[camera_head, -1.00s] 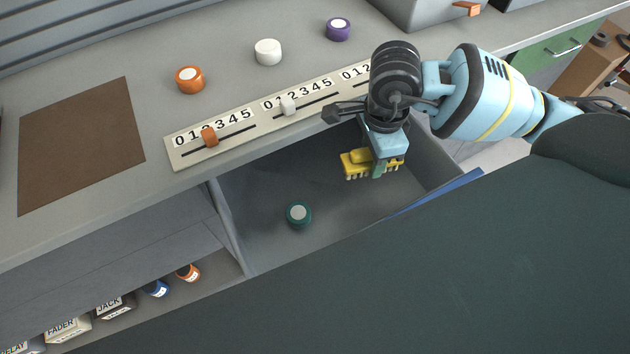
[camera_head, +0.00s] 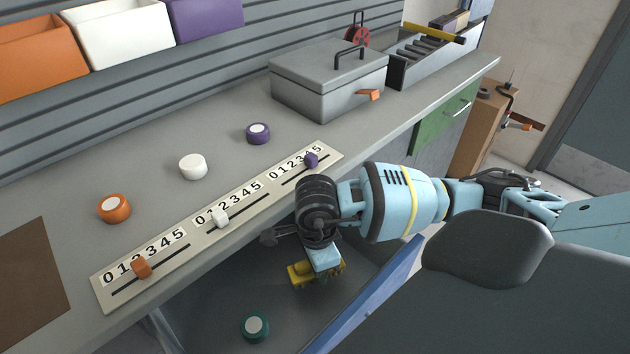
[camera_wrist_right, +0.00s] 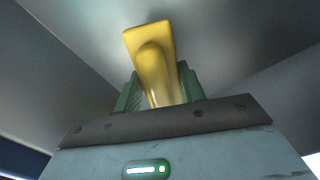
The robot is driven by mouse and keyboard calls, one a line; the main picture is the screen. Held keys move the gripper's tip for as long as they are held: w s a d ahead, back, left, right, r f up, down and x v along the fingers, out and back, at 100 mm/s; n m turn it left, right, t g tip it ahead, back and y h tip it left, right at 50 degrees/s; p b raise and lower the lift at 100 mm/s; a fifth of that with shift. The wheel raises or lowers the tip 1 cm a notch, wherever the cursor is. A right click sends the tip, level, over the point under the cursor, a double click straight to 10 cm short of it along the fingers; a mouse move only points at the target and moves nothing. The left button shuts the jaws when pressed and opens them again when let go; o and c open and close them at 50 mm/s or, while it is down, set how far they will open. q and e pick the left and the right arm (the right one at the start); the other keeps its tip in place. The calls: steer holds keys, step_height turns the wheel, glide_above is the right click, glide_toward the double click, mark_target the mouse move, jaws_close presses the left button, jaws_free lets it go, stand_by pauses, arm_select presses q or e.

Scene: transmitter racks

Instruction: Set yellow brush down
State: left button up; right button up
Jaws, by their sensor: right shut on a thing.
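The yellow brush (camera_head: 301,275) is in my right gripper (camera_head: 322,266), over the open drawer (camera_head: 285,305) below the worktop. In the right wrist view the yellow brush (camera_wrist_right: 152,65) stands between the green fingers of my right gripper (camera_wrist_right: 158,92), which are shut on its handle. The drawer's grey interior lies beyond it. Whether the brush touches the drawer floor cannot be told. My left gripper is not in view.
A green-sided round knob (camera_head: 255,326) lies in the drawer, left of the brush. The slider panel (camera_head: 220,218) runs along the worktop edge above. Orange (camera_head: 114,208), white (camera_head: 193,167) and purple (camera_head: 258,133) round knobs and a grey toolbox (camera_head: 330,80) stand on the worktop.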

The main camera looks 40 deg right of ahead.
steer(key=shift+f, duration=1.85)
steer(key=shift+f, duration=0.15)
steer(key=o, duration=0.9)
steer(key=shift+o, duration=0.2)
step_height(320, 180, up, 12)
steer(key=shift+r+p, duration=0.15)
steer(key=shift+p, duration=0.15)
